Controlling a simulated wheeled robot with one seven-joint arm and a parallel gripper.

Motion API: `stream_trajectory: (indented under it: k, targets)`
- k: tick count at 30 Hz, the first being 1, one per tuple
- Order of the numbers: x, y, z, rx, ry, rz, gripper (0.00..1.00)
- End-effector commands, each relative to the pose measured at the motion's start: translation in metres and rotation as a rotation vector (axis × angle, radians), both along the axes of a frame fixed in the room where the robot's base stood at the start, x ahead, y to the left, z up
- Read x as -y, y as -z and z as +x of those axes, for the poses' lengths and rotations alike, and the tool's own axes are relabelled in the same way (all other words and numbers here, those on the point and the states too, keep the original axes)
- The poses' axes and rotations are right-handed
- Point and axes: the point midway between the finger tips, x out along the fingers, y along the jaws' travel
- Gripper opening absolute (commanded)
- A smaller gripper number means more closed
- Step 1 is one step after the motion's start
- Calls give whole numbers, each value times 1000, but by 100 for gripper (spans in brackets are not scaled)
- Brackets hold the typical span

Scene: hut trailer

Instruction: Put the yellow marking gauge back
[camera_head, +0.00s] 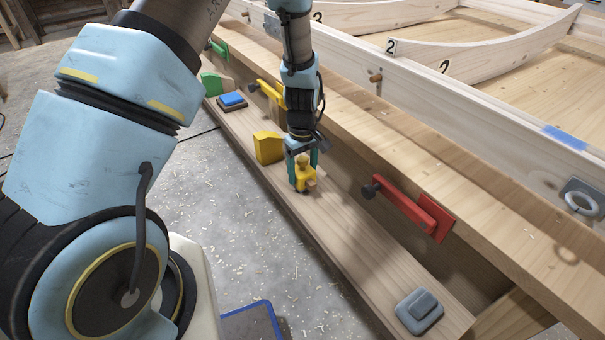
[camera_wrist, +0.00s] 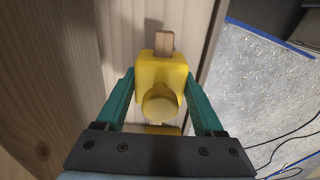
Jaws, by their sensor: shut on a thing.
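The yellow marking gauge (camera_head: 304,174) is between the fingers of my gripper (camera_head: 302,168), over the long wooden ledge (camera_head: 330,222) along the bench side. In the wrist view the gauge (camera_wrist: 160,72) shows a yellow body, a round yellow knob and a short wooden stem. My gripper's teal fingers (camera_wrist: 160,92) are shut on its two sides. I cannot tell if the gauge touches the ledge. A yellow wedge-shaped block (camera_head: 268,147) stands on the ledge, left of and behind my gripper.
A red handled tool (camera_head: 404,206) sticks out from the bench side to the right. A grey block (camera_head: 419,309) lies at the ledge's near end. A blue block (camera_head: 232,100) and green pieces (camera_head: 211,83) are at the far end. Ledge is clear between gripper and grey block.

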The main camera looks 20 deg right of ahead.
Motion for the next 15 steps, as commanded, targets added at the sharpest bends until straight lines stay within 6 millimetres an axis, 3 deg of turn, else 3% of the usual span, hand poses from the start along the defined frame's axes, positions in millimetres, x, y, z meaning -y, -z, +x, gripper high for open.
stream_trajectory:
  k: [2, 13, 14, 15]
  targets:
    - [0, 9, 0, 0, 0, 0, 18]
    - [0, 13, 0, 1, 0, -1, 18]
    - [0, 13, 0, 1, 0, -1, 72]
    - [0, 12, 0, 1, 0, -1, 77]
